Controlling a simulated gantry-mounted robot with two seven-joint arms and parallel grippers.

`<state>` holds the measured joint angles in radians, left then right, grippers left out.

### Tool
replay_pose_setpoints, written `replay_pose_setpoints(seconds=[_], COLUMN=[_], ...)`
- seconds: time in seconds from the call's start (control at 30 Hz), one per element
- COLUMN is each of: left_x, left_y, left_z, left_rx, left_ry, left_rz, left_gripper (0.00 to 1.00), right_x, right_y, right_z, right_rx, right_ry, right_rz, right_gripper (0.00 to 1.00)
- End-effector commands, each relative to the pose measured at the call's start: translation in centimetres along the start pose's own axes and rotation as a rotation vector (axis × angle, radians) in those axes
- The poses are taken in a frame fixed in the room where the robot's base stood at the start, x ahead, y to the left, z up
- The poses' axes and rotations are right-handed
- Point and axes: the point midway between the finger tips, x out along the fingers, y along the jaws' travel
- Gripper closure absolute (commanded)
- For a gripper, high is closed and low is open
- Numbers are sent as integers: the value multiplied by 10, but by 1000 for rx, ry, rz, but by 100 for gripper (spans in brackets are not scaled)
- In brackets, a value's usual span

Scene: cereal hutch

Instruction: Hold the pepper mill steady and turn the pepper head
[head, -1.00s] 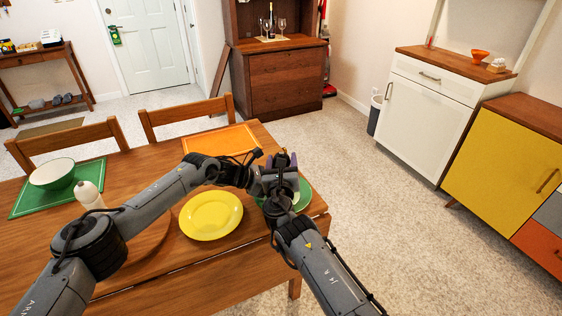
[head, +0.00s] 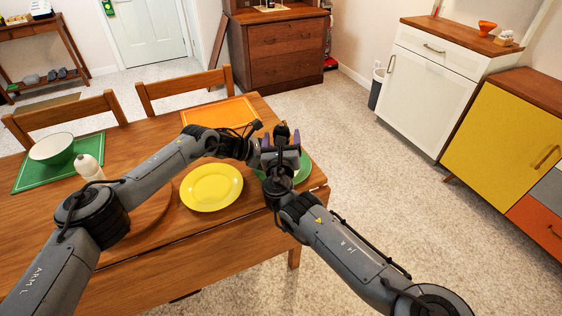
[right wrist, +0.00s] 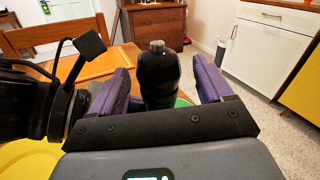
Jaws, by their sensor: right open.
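The pepper mill (right wrist: 158,80) is dark, with a small grey knob on top. It stands upright between the two purple fingers of my right gripper (right wrist: 165,71) in the right wrist view. That gripper is open, with gaps on both sides of the mill. In the head view only the mill's dark top (head: 281,132) shows above my right gripper (head: 281,141). My left arm's wrist (head: 238,146) reaches in from the left close beside it. The left fingers are hidden, so I cannot tell their state or whether they touch the mill. The mill's lower part is partly hidden.
A yellow plate (head: 211,187) lies left of the mill, and a green plate (head: 303,168) is beside or beneath it. A white bottle (head: 88,168) and a bowl (head: 51,149) stand at the left of the wooden table (head: 150,143). An orange placemat (head: 220,113) lies behind.

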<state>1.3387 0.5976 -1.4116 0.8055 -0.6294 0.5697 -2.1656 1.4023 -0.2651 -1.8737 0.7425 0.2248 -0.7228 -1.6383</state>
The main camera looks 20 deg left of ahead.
Motion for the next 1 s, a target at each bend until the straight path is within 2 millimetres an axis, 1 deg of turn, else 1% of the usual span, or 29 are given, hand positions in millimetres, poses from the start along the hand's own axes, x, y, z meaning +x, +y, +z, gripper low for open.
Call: replay_pose_setpoints(seconds=[0.6, 0.8, 1.0], left_x=[1, 1, 1], left_y=[-1, -1, -1], left_z=[-1, -1, -1], left_rx=[-1, -1, -1], left_ry=[2, 2, 2], left_rz=[-2, -2, -2], left_gripper=[63, 63, 63], right_x=[-75, -90, -95], right_y=[-1, -1, -2], right_z=[1, 0, 0], right_rx=[0, -1, 0], right_ry=[0, 1, 2], right_rz=[0, -2, -3], right_gripper=[21, 21, 21])
